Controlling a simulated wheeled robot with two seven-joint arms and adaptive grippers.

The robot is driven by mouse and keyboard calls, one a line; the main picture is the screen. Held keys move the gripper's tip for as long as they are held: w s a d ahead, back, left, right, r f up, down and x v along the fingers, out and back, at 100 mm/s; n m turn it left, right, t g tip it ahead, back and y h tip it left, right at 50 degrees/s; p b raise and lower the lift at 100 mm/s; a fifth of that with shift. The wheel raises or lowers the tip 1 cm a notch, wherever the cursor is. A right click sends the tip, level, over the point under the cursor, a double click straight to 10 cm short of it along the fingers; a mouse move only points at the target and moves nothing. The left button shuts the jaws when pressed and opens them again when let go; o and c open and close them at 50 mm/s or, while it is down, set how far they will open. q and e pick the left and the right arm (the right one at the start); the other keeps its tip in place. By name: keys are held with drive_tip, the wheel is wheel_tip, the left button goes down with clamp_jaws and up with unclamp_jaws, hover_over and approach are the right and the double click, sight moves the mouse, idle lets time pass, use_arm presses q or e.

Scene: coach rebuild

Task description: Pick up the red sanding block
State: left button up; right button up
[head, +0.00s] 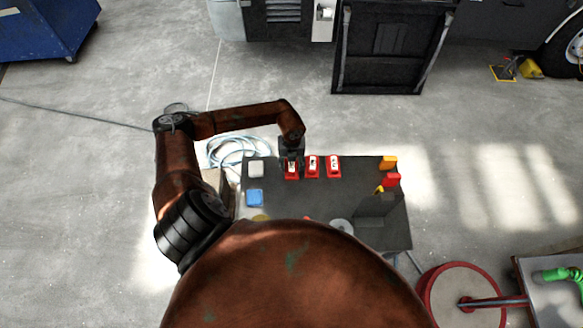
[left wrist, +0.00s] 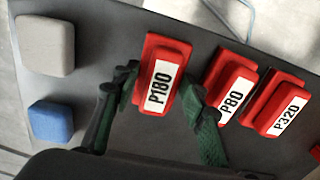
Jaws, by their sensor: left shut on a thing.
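A red sanding block labelled P180 (left wrist: 160,75) stands between the fingers of my left gripper (left wrist: 163,88) in the left wrist view. The gripper is shut on it, a finger on each long side. In the head view my left gripper (head: 291,158) is over the back of the dark table, and the red block (head: 291,174) shows partly beneath it. I cannot tell whether the block is clear of the table. Two more red blocks, labelled P80 (left wrist: 232,88) and P320 (left wrist: 276,103), lie to its right. My right gripper is not in view.
The dark table (head: 275,213) also bears a grey block (head: 255,168) and a blue block (head: 254,197) on the left. Orange and red items (head: 390,181) stand at its right edge. A hose coil (head: 235,150) lies on the floor behind. A red-rimmed round thing (head: 440,298) is at right.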

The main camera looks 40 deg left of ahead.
use_arm(q)
drive_tip(key=shift+c, duration=1)
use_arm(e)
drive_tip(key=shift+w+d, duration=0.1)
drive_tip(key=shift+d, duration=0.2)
use_arm(q)
drive_tip(key=shift+r, duration=0.15)
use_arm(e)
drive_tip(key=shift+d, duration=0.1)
use_arm(q)
drive_tip(key=shift+r, duration=0.65)
drive_tip(key=s+r+b, duration=0.1)
drive_tip(key=s+r, duration=1)
drive_tip(key=s, duration=0.3)
drive_tip(key=shift+a+r+b, duration=0.2)
drive_tip(key=shift+a+b, duration=0.1)
drive_tip(key=shift+a, duration=0.15)
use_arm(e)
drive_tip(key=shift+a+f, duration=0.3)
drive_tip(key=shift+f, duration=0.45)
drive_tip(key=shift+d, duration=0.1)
